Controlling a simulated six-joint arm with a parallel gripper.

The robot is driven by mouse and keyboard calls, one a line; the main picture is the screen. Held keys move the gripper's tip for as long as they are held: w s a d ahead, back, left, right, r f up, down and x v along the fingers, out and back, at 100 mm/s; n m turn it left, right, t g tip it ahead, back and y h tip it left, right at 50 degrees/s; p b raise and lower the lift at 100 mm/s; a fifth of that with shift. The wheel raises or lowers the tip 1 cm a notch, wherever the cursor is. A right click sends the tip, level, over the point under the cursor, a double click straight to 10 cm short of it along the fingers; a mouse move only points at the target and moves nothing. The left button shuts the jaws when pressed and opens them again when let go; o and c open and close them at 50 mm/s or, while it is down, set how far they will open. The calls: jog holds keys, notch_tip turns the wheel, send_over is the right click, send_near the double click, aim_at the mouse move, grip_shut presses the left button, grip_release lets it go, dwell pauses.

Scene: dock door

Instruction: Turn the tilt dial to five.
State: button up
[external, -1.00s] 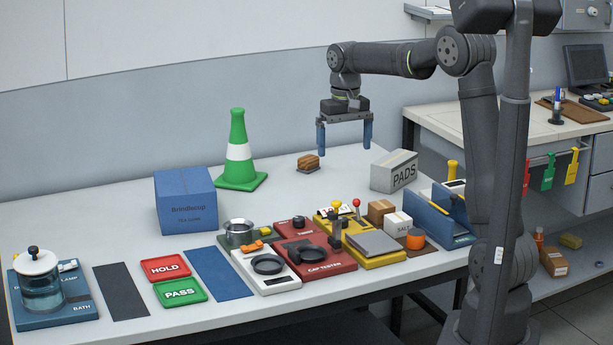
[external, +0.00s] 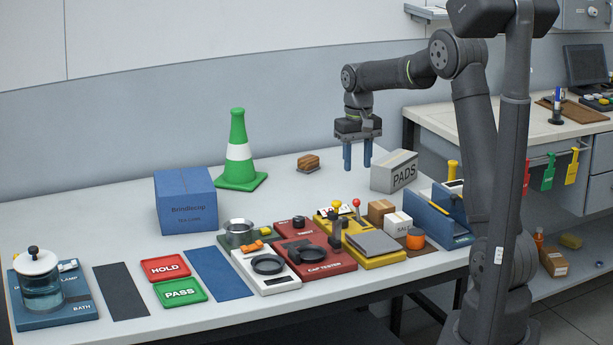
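My gripper (external: 357,160) hangs above the back right of the table, fingers pointing down, apart and empty. It is well above and behind the devices and touches none. No dial marked tilt can be read at this size. A yellow device (external: 385,259) at the right front carries a grey plate (external: 373,243), a red-knobbed lever (external: 356,204) and dark knobs; the tilt dial may be among them, but I cannot tell. Its scale and pointer are too small to read.
A red cap tester (external: 330,268), a white scale (external: 283,286) and a PADS box (external: 394,172) stand nearby. Small cartons (external: 381,211) and a blue holder (external: 437,217) stand right of the yellow device. A green cone (external: 238,155) and blue box (external: 186,200) are farther left.

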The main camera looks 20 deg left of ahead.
aim_at(357, 209)
notch_tip(357, 209, down, 10)
dwell(0.3)
jog(key=shift+c, duration=0.2)
grip_shut()
